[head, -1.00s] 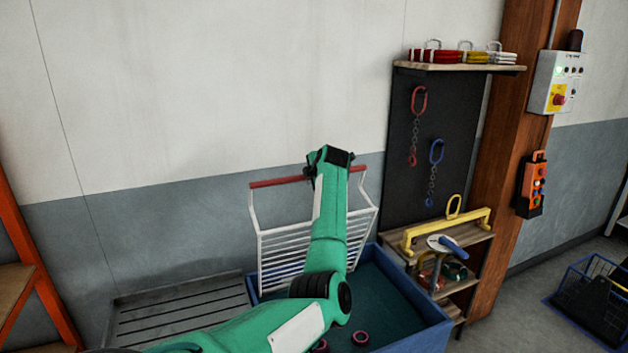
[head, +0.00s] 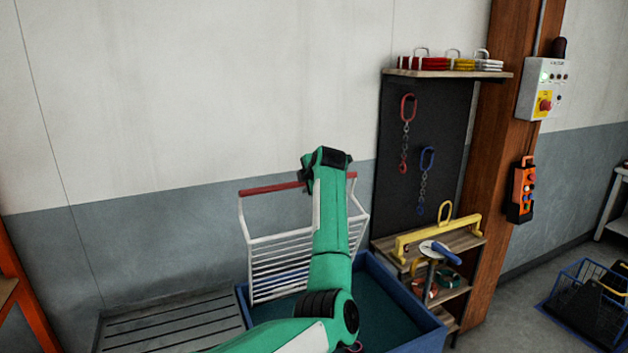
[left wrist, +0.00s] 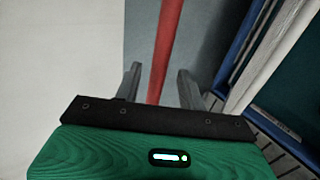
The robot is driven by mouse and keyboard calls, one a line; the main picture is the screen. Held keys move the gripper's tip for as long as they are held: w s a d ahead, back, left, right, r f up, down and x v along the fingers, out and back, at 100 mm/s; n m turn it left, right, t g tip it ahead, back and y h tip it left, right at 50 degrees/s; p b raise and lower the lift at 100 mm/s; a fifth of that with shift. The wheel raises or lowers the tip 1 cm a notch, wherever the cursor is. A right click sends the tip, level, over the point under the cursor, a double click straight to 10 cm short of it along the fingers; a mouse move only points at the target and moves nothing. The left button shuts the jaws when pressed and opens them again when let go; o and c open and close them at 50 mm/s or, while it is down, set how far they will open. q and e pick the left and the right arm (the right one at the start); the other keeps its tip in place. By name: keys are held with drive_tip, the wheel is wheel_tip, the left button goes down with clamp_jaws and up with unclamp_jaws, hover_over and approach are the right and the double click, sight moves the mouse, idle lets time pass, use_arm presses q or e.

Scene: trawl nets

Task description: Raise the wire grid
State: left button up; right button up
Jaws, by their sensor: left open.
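The wire grid (head: 283,257) is a white rack with a red bar (head: 270,188) across its top. It stands upright in a blue tank (head: 432,335) by the wall, and my green left arm hides part of it. My left gripper (head: 308,178) is at the red bar, and the wrist hides most of its fingers in the head view. In the left wrist view my left gripper (left wrist: 160,80) is open, and the red bar (left wrist: 167,45) runs between its two grey fingers. I see no grip on the bar. My right gripper is not in view.
A slatted grey platform (head: 170,322) lies left of the tank. A wooden shelf stand (head: 465,240) with a yellow lifting bar (head: 440,234) is at its right. A black board (head: 405,130) holds hanging chains. A blue wire basket (head: 590,300) is far right.

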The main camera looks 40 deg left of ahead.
use_arm(q)
drive_tip(key=b+v, duration=0.3)
drive_tip(key=v, duration=0.6)
drive_tip(key=shift+d+r, duration=0.2)
